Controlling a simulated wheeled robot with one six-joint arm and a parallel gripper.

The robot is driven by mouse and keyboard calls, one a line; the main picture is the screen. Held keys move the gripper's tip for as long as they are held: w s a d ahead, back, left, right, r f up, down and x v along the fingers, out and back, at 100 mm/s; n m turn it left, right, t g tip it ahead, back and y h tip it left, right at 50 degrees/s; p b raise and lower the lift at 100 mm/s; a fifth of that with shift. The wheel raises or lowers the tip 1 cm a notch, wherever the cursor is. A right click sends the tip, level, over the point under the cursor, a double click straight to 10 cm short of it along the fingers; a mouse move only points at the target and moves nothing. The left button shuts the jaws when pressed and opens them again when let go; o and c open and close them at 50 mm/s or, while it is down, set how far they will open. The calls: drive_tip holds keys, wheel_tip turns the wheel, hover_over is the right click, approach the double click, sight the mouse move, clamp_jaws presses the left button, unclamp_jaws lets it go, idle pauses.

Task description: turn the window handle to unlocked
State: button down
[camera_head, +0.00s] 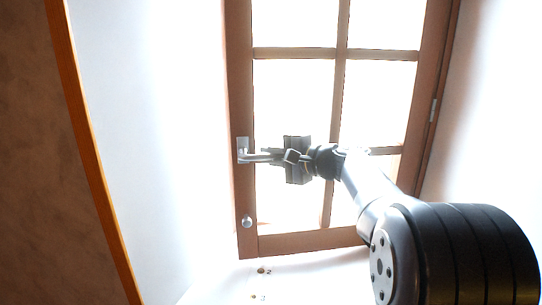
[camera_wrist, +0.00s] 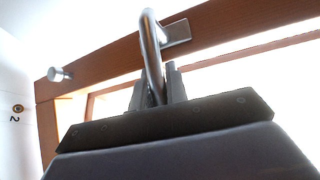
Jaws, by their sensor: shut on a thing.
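The window handle (camera_head: 258,156) is a silver lever on a plate on the left stile of the brown wooden window frame (camera_head: 242,100). In the head view the lever points to the right, roughly level. My gripper (camera_head: 284,156) reaches it from the right and is shut on the lever. In the wrist view the handle (camera_wrist: 151,45) runs up from between the two fingers of my gripper (camera_wrist: 158,92) and bends over to its mounting plate (camera_wrist: 177,33). The lever's end is hidden between the fingers and behind the gripper body.
A round silver knob (camera_head: 247,222) sits lower on the same stile and also shows in the wrist view (camera_wrist: 58,74). A brown panel with an orange edge (camera_head: 95,160) stands at the left. Small round marked items (camera_head: 261,270) are on the white surface below the window.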

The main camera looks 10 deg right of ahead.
drive_tip(key=c, duration=1.4)
unclamp_jaws()
drive_tip(key=shift+s, duration=0.1)
drive_tip(key=b+v, duration=0.2)
drive_tip(key=v, duration=0.8)
drive_tip(key=shift+s+d, duration=0.25)
drive_tip(key=p+x, duration=0.2)
drive_tip(key=x, duration=0.9)
drive_tip(key=shift+r, duration=0.2)
drive_tip(key=shift+f+m+t+y+b, duration=0.3)
drive_tip(key=shift+f+m+b, duration=0.1)
